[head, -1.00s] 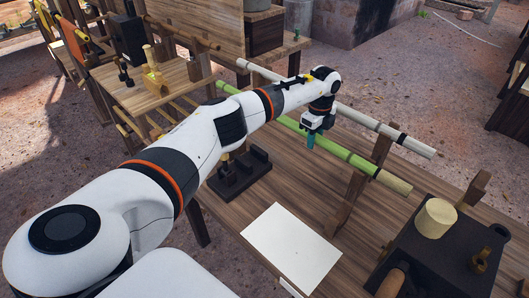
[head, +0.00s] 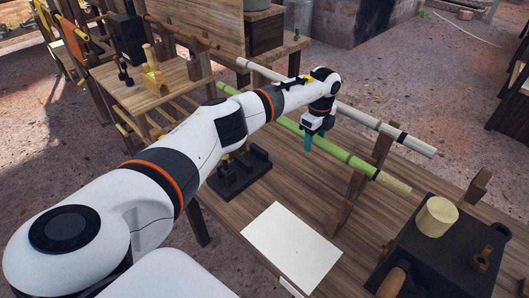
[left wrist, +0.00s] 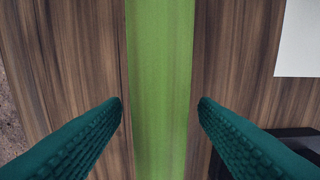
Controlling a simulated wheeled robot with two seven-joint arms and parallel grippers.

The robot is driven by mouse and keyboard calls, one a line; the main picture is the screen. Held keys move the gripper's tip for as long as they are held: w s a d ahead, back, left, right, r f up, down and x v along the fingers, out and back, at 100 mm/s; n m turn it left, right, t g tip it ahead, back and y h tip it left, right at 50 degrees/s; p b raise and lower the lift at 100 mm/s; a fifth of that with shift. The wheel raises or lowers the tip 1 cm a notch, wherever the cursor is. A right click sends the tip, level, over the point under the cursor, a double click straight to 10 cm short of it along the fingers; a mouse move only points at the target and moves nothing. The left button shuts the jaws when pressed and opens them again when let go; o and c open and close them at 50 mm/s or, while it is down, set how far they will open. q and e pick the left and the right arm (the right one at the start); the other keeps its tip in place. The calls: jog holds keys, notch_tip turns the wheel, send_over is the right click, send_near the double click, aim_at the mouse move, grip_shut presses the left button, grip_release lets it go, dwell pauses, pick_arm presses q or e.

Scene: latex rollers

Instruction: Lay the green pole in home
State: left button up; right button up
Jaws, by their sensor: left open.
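The green pole (head: 335,151) runs diagonally across the head view above the wooden table, with a pale wooden end at lower right. It lies across a wooden upright near that end. My left gripper (head: 308,144) points down over the middle of the pole. In the left wrist view, the green pole (left wrist: 160,60) runs straight between the two teal fingers of my left gripper (left wrist: 161,102). The fingers are open, with a gap on both sides of the pole. My arm hides part of the pole. My right gripper is not in view.
A white pole (head: 398,136) runs parallel behind the green one. A white sheet (head: 291,248) and a dark block stand (head: 240,174) are on the table (head: 340,215). A dark box (head: 440,255) with a pale cylinder (head: 436,216) stands at lower right.

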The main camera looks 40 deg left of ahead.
pick_arm(q)
notch_tip(320, 180, up, 12)
jog(key=b, duration=0.2)
dwell(0.4)
